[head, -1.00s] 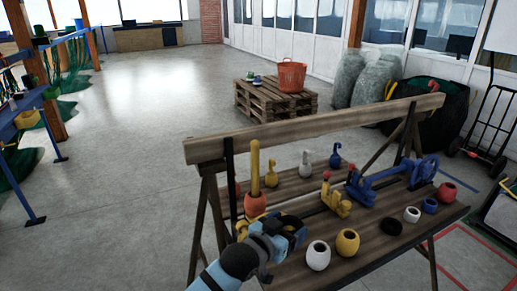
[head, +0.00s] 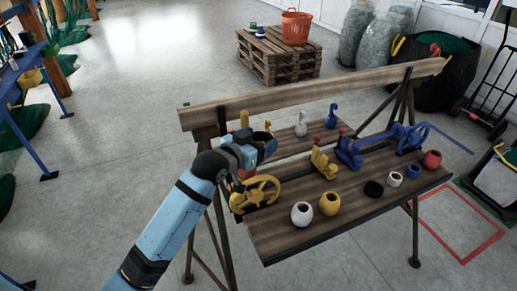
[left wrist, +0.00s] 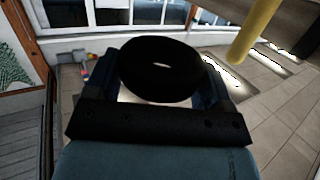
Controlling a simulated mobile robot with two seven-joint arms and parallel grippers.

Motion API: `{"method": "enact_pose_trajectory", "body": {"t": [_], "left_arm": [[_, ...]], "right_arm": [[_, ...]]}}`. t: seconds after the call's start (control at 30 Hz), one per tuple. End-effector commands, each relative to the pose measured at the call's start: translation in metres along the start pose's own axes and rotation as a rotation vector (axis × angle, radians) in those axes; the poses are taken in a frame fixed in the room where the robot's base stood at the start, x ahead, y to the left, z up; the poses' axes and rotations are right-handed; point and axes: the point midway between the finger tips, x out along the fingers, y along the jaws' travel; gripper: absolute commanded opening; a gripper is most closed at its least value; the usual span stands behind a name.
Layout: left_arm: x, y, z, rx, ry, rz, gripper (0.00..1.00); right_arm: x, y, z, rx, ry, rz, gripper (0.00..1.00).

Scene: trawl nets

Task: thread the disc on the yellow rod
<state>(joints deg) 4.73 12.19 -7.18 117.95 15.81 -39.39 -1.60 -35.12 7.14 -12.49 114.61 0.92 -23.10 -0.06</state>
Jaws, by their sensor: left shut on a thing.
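My left gripper (head: 258,150) is shut on a black disc (head: 262,136) with a hole in it. In the left wrist view the disc (left wrist: 160,68) sits between the fingers, its small hole partly visible. In the left wrist view the rod (left wrist: 256,28) is at upper right, apart from the disc. My right gripper is not in view.
A yellow wheel (head: 262,191) is at the bench's left end. White (head: 302,213) and yellow (head: 330,203) floats, another black ring (head: 373,188) and a blue fitting (head: 350,150) stand on the bench. A raised wooden beam (head: 320,92) runs along the back.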

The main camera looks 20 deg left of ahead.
Motion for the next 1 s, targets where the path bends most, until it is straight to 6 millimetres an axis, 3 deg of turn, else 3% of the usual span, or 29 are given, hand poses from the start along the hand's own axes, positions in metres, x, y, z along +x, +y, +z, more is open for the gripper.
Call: {"method": "enact_pose_trajectory", "body": {"t": [0.03, 0.1, 0.4, 0.6, 1.0], "left_arm": [[0.008, -0.014, -0.029, 0.009, 0.0, 0.018, 0.51], [0.019, -0.031, -0.045, 0.011, 0.0, 0.043, 0.51], [0.046, -0.099, -0.096, 0.006, 0.004, 0.078, 0.51], [0.05, -0.112, -0.103, 0.001, 0.008, 0.08, 0.51], [0.052, -0.112, -0.091, 0.001, 0.008, 0.08, 0.51]], "right_arm": [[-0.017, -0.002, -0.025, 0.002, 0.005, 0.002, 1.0], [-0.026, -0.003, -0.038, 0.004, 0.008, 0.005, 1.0], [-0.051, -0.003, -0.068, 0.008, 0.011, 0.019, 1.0], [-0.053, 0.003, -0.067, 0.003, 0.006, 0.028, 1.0], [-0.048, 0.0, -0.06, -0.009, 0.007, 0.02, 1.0]]}}
